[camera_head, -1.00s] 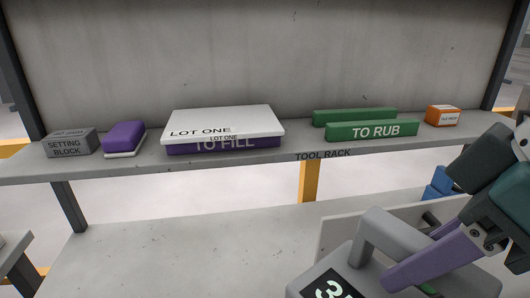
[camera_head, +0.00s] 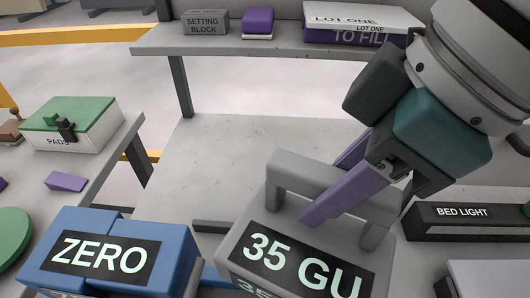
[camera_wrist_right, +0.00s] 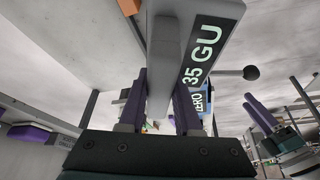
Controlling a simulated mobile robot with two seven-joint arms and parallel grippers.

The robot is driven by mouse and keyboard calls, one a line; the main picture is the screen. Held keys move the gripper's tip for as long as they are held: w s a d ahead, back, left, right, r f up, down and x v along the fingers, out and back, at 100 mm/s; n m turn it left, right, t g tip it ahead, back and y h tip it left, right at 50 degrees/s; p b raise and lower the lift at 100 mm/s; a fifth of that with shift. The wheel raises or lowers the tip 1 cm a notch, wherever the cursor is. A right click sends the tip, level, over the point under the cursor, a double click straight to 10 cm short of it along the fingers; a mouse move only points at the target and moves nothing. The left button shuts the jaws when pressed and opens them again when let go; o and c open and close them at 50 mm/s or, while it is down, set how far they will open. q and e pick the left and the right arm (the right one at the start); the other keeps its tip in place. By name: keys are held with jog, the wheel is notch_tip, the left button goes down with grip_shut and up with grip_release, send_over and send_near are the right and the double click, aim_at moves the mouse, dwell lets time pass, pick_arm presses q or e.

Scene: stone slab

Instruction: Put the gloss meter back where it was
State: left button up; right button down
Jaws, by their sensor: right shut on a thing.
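The gloss meter (camera_head: 250,242) is a grey box with a bar handle on top and a dark display reading 35 GU. My right gripper (camera_head: 328,188) has its purple fingers shut on the handle. The meter also shows between the fingers in the right wrist view (camera_wrist_right: 165,60). In the head view it is just right of the blue block marked ZERO (camera_head: 105,252). The meter's underside is hidden, so I cannot tell whether it touches anything. A second purple-fingered gripper, my left (camera_wrist_right: 265,118), shows small at the right of the wrist view; its opening is unclear.
The shelf (camera_head: 255,48) at the back holds the setting block (camera_head: 205,22), a purple block (camera_head: 258,22) and the LOT ONE box (camera_head: 365,18). A green-lidded PADS box (camera_head: 75,128) stands on the left table. The BED LIGHT bar (camera_head: 463,212) is at right. Bare slab lies behind the meter.

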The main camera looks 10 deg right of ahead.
notch_tip(320, 180, down, 16)
jog(key=b, duration=0.2)
jog(key=shift+f, duration=0.15)
jog(key=c, duration=0.6)
grip_release()
